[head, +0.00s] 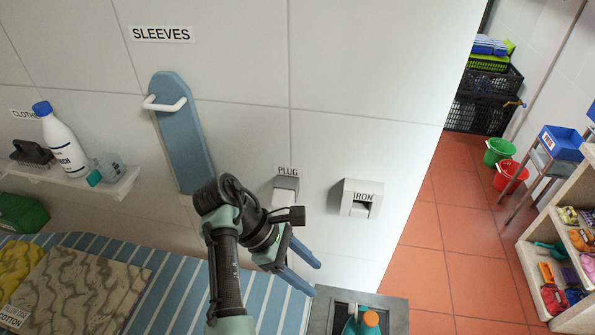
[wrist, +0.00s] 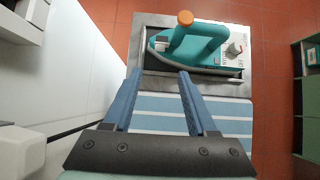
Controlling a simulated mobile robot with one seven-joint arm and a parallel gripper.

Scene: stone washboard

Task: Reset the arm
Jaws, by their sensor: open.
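My gripper (head: 314,279) is open and empty, in front of the tiled wall and over the right end of the blue-striped ironing surface. In the wrist view its two blue fingers (wrist: 160,72) are spread apart with nothing between them. My arm is bent, with the gripper reaching out to the right. Just beyond the fingertips in the wrist view, a teal iron (wrist: 205,50) with an orange knob sits in a grey metal rest (wrist: 245,88). The iron is partly cut off at the bottom of the head view (head: 369,322).
A blue sleeve board (head: 184,140) hangs on the left. Folded cloths (head: 85,290) lie on the striped surface (head: 180,290). Open red-tiled floor (head: 450,240) lies to the right.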

